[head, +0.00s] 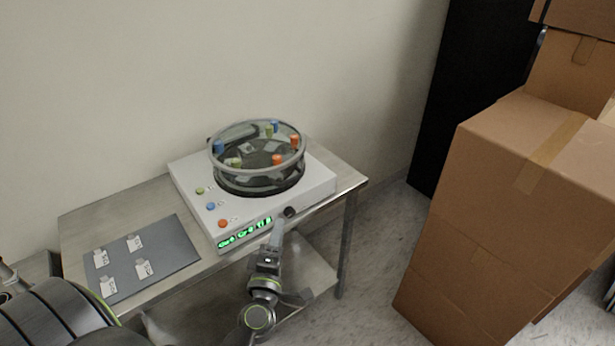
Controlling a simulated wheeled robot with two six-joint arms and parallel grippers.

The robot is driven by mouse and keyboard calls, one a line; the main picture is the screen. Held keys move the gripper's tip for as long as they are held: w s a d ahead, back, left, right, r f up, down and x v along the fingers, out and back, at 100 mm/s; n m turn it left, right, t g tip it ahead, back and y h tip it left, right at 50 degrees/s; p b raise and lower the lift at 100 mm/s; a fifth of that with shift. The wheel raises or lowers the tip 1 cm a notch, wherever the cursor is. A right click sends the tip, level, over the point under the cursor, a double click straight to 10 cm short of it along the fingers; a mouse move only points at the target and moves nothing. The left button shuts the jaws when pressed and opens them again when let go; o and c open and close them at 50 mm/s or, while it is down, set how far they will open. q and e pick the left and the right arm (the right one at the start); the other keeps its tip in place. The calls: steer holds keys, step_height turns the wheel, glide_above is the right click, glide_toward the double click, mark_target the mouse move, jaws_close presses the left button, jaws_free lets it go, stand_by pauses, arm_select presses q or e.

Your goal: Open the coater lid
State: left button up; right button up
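The coater (318,181) is a white box on a metal table, with a round clear chamber on top. Its see-through lid (300,165) sits over the chamber and looks level. Several coloured knobs in blue, green and orange stand around the rim. A dark bar shows at the back left of the lid. My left gripper (278,232) is at the coater's front edge, close to a dark round knob (290,212), below and in front of the lid. It is apart from the lid. Its fingers are too small to tell open from shut. My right gripper is out of view.
Green displays and coloured buttons line the coater's front left. A grey mat (182,243) with several small labelled packets lies on the table (90,217) at left. A wall is behind. Cardboard boxes (500,200) stand at right, with bare floor (375,245) between them and the table.

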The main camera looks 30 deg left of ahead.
arm_select(q)
steer(key=p, duration=0.2)
glide_toward(290, 180)
steer(key=x, duration=0.9)
steer(key=shift+f, duration=0.3)
steer(key=shift+w+a, duration=0.35)
steer(key=shift+w, duration=0.3)
steer(key=shift+r, duration=0.1)
jaws_close()
